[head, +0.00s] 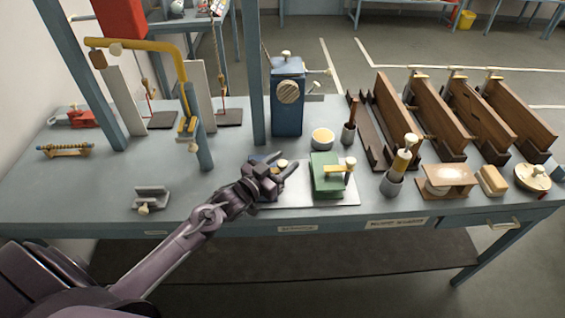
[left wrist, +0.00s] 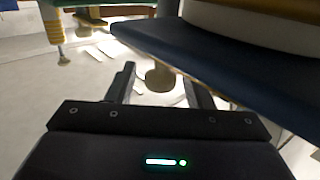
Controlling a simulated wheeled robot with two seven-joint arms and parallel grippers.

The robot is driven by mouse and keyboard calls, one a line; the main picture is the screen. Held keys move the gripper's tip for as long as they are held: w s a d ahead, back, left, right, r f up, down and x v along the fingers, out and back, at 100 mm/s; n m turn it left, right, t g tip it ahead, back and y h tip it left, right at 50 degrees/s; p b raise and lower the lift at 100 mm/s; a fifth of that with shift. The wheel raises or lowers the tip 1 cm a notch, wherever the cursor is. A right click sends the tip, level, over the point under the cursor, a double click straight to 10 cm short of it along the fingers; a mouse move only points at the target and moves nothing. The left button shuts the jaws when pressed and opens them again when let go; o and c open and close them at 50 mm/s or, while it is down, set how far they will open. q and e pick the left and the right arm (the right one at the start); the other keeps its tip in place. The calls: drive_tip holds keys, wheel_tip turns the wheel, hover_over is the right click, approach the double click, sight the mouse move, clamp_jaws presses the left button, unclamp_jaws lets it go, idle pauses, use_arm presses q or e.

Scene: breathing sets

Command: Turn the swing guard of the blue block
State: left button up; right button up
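The blue block (head: 258,158) stands on a pale plate (head: 305,190) in the middle of the table, mostly hidden behind my left gripper (head: 284,172). A pale brass knob (head: 282,163) shows just beyond the fingers. In the left wrist view, the blue block (left wrist: 215,58) runs slantwise across the upper right. A rounded tan knob (left wrist: 160,77) shows between the two open fingers of my left gripper (left wrist: 160,88), with a gap on each side. I cannot tell how the swing guard is turned. My right gripper is out of view.
A green block (head: 326,174) with a yellow bar stands close right of my left gripper. Behind are a tall blue box (head: 287,100), a cream bowl (head: 322,138) and a blue post (head: 249,75). Wooden racks (head: 440,120) fill the right. The table's front left is mostly clear.

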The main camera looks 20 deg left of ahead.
sight(279, 166)
use_arm(q)
drive_tip(key=b+v, duration=0.2)
drive_tip(key=v, duration=0.5)
drive_tip(key=shift+s+a, duration=0.15)
drive_tip(key=shift+s, duration=0.2)
idle(0.4)
